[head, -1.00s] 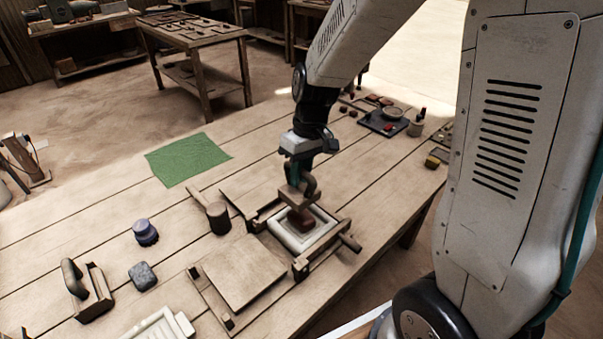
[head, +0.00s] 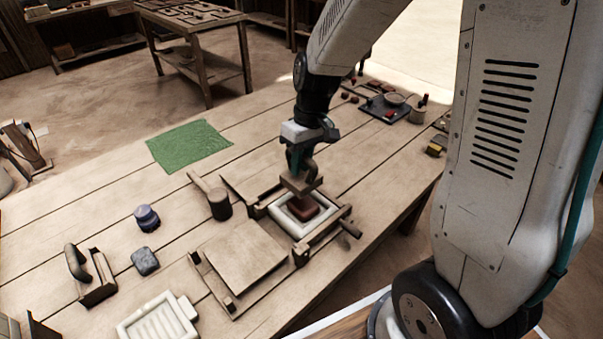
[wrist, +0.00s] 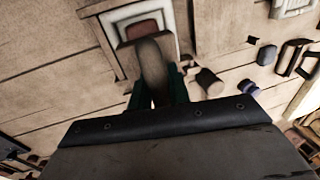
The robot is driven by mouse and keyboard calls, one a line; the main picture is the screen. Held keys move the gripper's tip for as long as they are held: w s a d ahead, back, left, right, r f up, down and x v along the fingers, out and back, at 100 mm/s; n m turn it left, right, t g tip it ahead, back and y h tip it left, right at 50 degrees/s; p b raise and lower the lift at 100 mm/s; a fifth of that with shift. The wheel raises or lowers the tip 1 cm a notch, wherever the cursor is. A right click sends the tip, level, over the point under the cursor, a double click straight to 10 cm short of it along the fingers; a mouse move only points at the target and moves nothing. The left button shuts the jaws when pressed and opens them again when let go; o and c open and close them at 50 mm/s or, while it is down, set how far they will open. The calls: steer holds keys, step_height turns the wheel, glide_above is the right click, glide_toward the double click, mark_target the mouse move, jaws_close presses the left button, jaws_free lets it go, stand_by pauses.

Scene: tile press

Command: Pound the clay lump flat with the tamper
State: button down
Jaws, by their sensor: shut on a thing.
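The tamper (head: 298,184), a wooden block with a curved handle, is held by my gripper (head: 300,165). In the wrist view the green fingers of my gripper (wrist: 158,92) close on both sides of the tamper's handle (wrist: 152,62). The clay lump (head: 305,210) is a reddish-brown block inside a pale rectangular frame in the wooden press. It also shows in the wrist view (wrist: 138,28), partly hidden by the tamper. The tamper is above the far side of the clay; whether they touch cannot be told.
A flat wooden board (head: 243,263) lies open at the front of the press. A mallet (head: 216,203), a purple jar (head: 146,218), a grey block (head: 145,261) and a pale ribbed tray (head: 158,322) stand to the left. A green cloth (head: 190,146) lies behind, with bare tabletop around it.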

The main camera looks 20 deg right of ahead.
mark_target(306, 186)
steer(key=shift+s+r, duration=0.1)
steer(key=shift+r, duration=0.05)
steer(key=shift+s+d+f, duration=0.15)
steer(key=shift+s+f, duration=0.35)
steer(key=shift+s, duration=0.35)
step_height(306, 186, down, 6)
steer(key=shift+r, duration=0.2)
step_height(306, 186, up, 6)
steer(key=shift+f, duration=0.1)
